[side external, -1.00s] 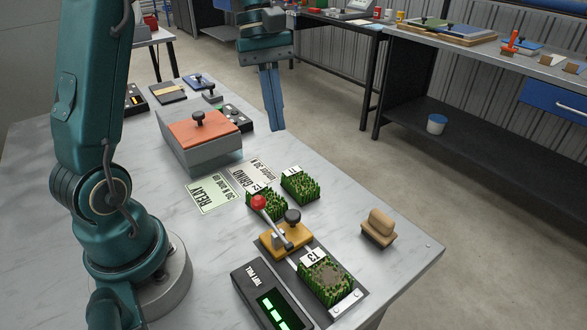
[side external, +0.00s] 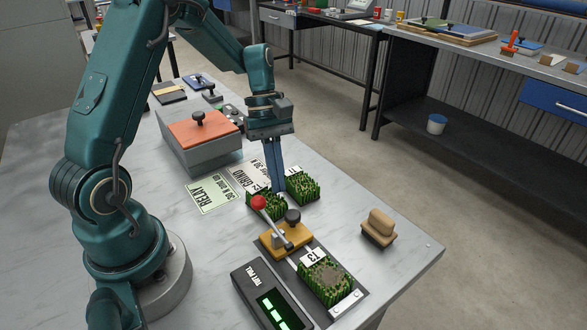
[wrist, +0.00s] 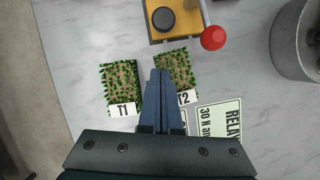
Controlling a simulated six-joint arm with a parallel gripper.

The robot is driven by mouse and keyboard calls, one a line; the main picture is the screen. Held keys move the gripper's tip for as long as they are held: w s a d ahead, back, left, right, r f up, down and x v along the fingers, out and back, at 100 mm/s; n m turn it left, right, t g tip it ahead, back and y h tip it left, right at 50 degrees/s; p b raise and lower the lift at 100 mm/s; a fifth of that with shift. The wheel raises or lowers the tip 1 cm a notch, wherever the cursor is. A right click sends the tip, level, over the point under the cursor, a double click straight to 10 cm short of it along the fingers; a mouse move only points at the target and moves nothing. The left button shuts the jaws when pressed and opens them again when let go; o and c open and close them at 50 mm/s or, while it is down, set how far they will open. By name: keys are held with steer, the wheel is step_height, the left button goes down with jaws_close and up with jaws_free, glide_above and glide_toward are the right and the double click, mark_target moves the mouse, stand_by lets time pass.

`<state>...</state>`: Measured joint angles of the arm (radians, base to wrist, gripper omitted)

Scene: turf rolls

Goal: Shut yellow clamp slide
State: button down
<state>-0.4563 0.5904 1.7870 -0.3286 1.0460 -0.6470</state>
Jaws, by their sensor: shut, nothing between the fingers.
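The yellow clamp slide (side external: 286,240) sits at one end of the dark bed that holds turf piece T3 (side external: 325,275). It carries a black knob (side external: 293,216) and a metal lever with a red ball end (side external: 259,202). In the wrist view the yellow block (wrist: 178,22) is at the top, cut off by the frame edge, with the red ball (wrist: 214,38) beside it. My gripper (side external: 277,188) is shut and empty, pointing down over turf T2 (side external: 262,204), behind the clamp. In the wrist view its fingers (wrist: 163,75) partly cover T2.
Turf T1 (side external: 301,184) stands beside T2. A grey box with an orange lid (side external: 203,128), a RELAY card (side external: 209,195), a black display unit (side external: 270,300) and a wooden-handled brush (side external: 379,228) are on the table. Bare tabletop lies around the brush.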

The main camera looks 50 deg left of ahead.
mark_target(303, 236)
steer(key=shift+s+d, duration=0.25)
steer(key=shift+d, duration=0.75)
steer(key=shift+s+d, duration=0.25)
steer(key=shift+d, duration=0.7)
steer(key=shift+d+r, duration=0.1)
steer(key=shift+d, duration=2.2)
steer(key=shift+s, duration=0.1)
